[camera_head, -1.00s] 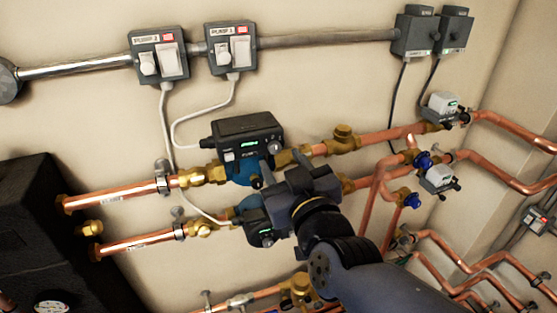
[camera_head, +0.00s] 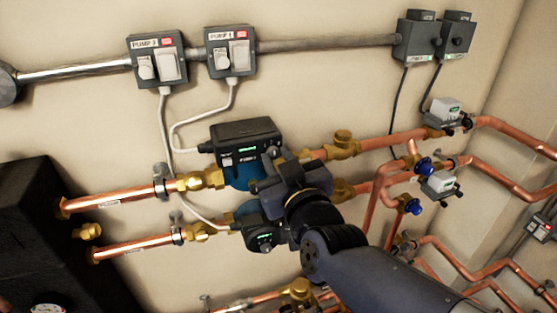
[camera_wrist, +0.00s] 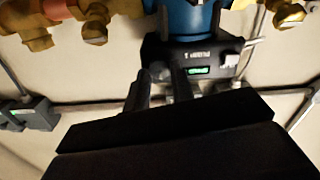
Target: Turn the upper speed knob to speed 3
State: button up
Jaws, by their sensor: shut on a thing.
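The upper pump has a blue body and a dark control box (camera_head: 245,138) with a lit green display. Its speed knob is at the right end of the box front, mostly hidden behind my gripper (camera_head: 274,163) in the head view. In the wrist view the box (camera_wrist: 205,52) appears upside down, and my gripper (camera_wrist: 161,84) has one finger on each side of the knob (camera_wrist: 160,75). The fingers are shut on the knob, whose pointer and marks I cannot read. The lower pump's control box (camera_head: 262,237), with its own knob, is just below my gripper.
Copper pipes (camera_head: 125,199) with brass fittings run to both sides of the pumps. Two switch boxes (camera_head: 158,62) hang on the wall above, with cables leading down. Valves with blue caps (camera_head: 424,166) are at the right.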

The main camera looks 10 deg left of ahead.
grip_shut()
jog(key=shift+f+m+b, duration=0.1)
jog(key=shift+m+b, duration=0.2)
jog(key=shift+b, duration=0.1)
jog(key=shift+f+m+b, duration=0.1)
jog(key=shift+m+b, duration=0.75)
jog(key=shift+m, duration=0.15)
jog(key=m+b, duration=0.2)
jog(key=m, duration=0.1)
jog(key=shift+m, duration=0.4)
jog(key=shift+m+b, duration=0.65)
jog(key=shift+m, duration=0.55)
